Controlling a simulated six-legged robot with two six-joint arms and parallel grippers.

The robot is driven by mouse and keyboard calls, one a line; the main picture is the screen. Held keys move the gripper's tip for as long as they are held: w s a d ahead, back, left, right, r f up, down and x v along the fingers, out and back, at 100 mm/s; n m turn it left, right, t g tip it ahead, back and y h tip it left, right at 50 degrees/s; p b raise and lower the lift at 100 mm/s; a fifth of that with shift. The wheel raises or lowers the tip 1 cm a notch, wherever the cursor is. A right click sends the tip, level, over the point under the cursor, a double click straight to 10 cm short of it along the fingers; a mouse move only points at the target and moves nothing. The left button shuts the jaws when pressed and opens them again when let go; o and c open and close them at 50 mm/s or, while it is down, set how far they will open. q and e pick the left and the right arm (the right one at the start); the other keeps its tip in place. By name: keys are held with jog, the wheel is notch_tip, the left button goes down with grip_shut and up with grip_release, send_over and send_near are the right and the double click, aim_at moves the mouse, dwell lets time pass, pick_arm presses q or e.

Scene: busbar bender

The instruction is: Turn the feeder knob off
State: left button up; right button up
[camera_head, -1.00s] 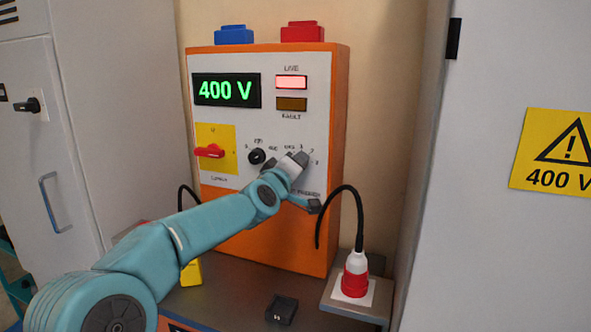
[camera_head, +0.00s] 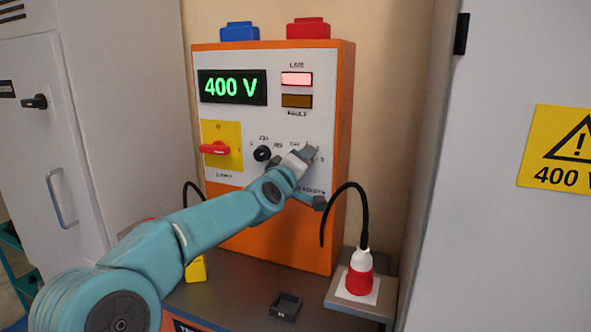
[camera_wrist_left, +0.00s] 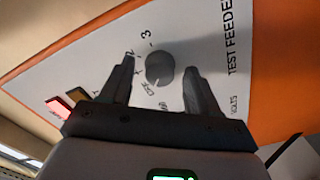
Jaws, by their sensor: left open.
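The feeder knob (camera_wrist_left: 159,68) is a round dark grey knob on the white panel face, near the printed words TEST FEEDER. In the left wrist view it sits between the two fingers of my left gripper (camera_wrist_left: 160,72), which are open with a gap on each side. Marks OFF, 2 and 3 can be read around it; its pointer is not clear. My right gripper is not in view.
The orange cabinet (camera_head: 275,240) has a 400 V display (camera_head: 233,88), a lit LIVE lamp (camera_head: 297,79), a red switch (camera_head: 215,148) and another black knob (camera_head: 262,153). A red plug (camera_head: 359,282) with a black cable stands right of the cabinet. A small black block (camera_head: 286,306) lies in front.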

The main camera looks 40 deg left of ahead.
pick_arm(q)
jog(key=b+v, duration=0.1)
jog(key=v, duration=1.5)
jog(key=shift+d, duration=0.2)
jog(key=shift+s, duration=0.1)
